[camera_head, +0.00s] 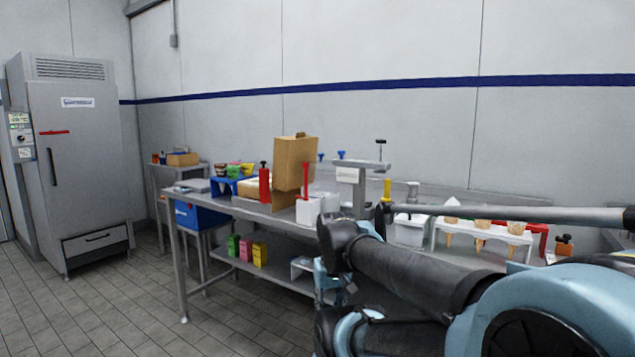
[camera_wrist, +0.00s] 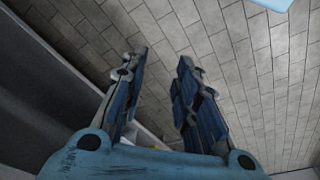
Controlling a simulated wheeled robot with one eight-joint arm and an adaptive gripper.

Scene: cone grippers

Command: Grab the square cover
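My gripper (camera_wrist: 161,62) is open in the wrist view, with its two blue padded fingers apart and nothing between them. It points down over the tiled floor beside a dark grey edge. In the head view my arm covers the lower right, and I cannot clearly make out the gripper there. I cannot pick out a square cover for certain in either view. A brown cardboard box (camera_head: 290,165) stands upright on the steel table (camera_head: 255,212). A white box (camera_head: 308,213) is in front of it, and a white lidded tub (camera_head: 410,230) is farther right.
A white rack with cones (camera_head: 483,233) stands at the table's right. A red bottle (camera_head: 264,185) and a blue stand (camera_head: 225,187) are at its left. Colored cartons (camera_head: 246,250) sit on the lower shelf. A freezer (camera_head: 80,165) stands far left. The floor between is clear.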

